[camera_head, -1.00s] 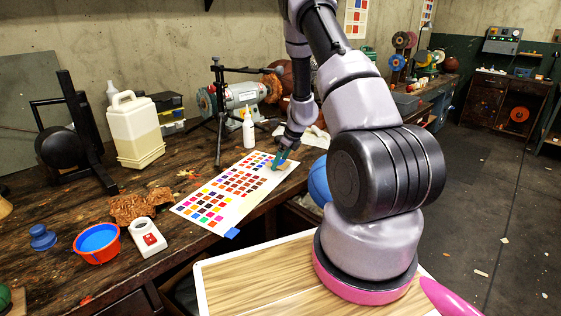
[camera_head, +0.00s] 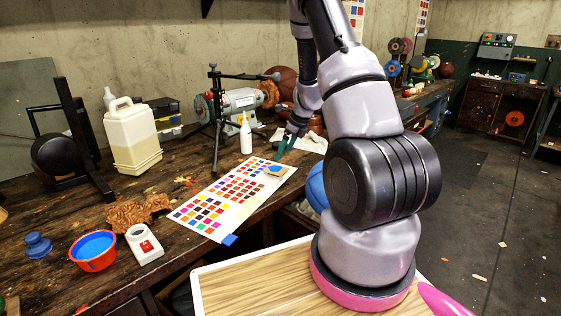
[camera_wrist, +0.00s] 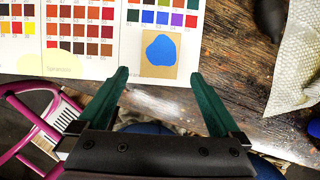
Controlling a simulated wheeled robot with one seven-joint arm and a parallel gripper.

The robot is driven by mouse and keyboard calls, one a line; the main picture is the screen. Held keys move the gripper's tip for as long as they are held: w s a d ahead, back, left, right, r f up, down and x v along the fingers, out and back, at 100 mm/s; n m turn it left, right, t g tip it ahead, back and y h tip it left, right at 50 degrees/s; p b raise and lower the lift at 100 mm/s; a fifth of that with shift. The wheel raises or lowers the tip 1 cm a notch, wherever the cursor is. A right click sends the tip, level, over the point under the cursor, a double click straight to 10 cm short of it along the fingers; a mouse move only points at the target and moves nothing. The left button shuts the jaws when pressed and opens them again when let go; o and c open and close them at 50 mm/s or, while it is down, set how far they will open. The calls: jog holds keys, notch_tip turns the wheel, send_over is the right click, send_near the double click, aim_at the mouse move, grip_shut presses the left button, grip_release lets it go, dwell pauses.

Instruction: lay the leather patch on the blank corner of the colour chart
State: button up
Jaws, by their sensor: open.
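The colour chart (camera_head: 211,213) lies flat on the workbench, with rows of coloured squares. The leather patch (camera_head: 275,169) looks like a tan rectangle with an irregular blue blotch. It lies flat at the chart's far right corner, just beside the swatches. In the wrist view the patch (camera_wrist: 161,48) shows whole beyond my fingers, on the white of the chart (camera_wrist: 122,40). My gripper (camera_head: 287,147) has green fingers and is open, apart from the patch. The wrist view shows the open fingers (camera_wrist: 160,75) with nothing between them.
A white bottle (camera_head: 246,138), a black tripod (camera_head: 217,120) and a bench grinder (camera_head: 238,100) stand behind the chart. A pale cloth (camera_wrist: 299,55) lies right of the patch. A red tub (camera_head: 93,251) and a white device (camera_head: 144,242) stand front left.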

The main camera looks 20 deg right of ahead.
jog(key=s+a+r+n+t, duration=0.1)
jog(key=s+a+r+n, duration=0.25)
jog(key=r, duration=0.55)
jog(key=s+a+r+n+y, duration=0.1)
jog(key=s+a+r+n, duration=0.25)
jog(key=r, duration=0.45)
jog(key=s+a+r+n+t, duration=0.1)
jog(key=s+a+r+n, duration=0.3)
jog(key=r, duration=0.5)
jog(key=s+a+r+n+t+h, duration=0.1)
jog(key=s+r+n, duration=0.3)
jog(key=s, duration=0.6)
jog(key=s+a+r+n, duration=0.1)
jog(key=s+r+n, duration=0.3)
jog(key=s+n, duration=0.5)
jog(key=shift+s+a+r+t+h, duration=0.2)
jog(key=shift+s+r+t+h, duration=0.15)
jog(key=shift+r+t+h, duration=0.05)
